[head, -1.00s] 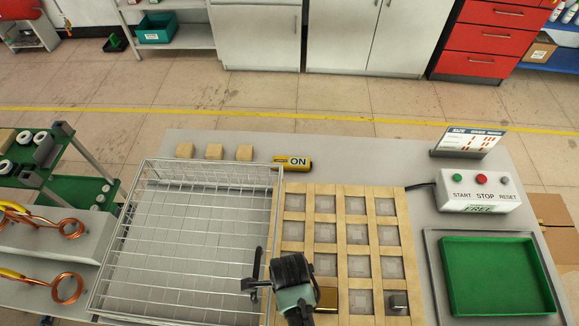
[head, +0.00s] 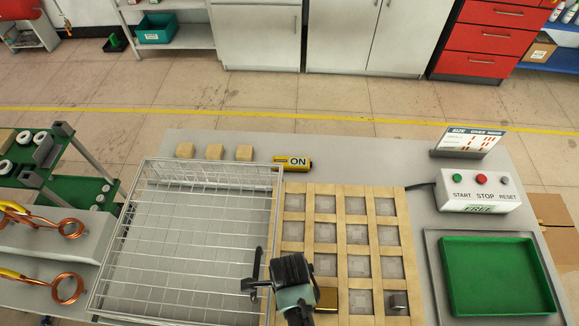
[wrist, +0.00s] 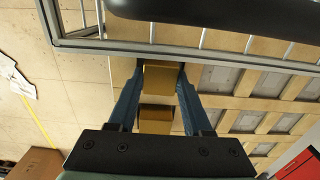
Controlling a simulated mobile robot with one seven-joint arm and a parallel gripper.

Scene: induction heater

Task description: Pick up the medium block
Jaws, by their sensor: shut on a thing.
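My gripper (head: 290,283) is low over the left edge of the wooden grid, next to the wire basket. In the wrist view, my gripper (wrist: 160,68) is shut with its blue fingers on either side of a brass-coloured block (wrist: 160,80), which I take for the medium block. A second brass-coloured face shows nearer the palm; I cannot tell whether it belongs to the same block. In the head view, a brass-coloured block (head: 327,299) shows just right of my gripper, partly hidden by it. A smaller grey metal block (head: 398,301) sits in the grid farther right.
The wire basket (head: 150,215) stands left of the wooden grid (head: 325,233). A green tray (head: 548,275) and the button box (head: 481,195) are at the right. Copper coils (head: 67,288) are at far left.

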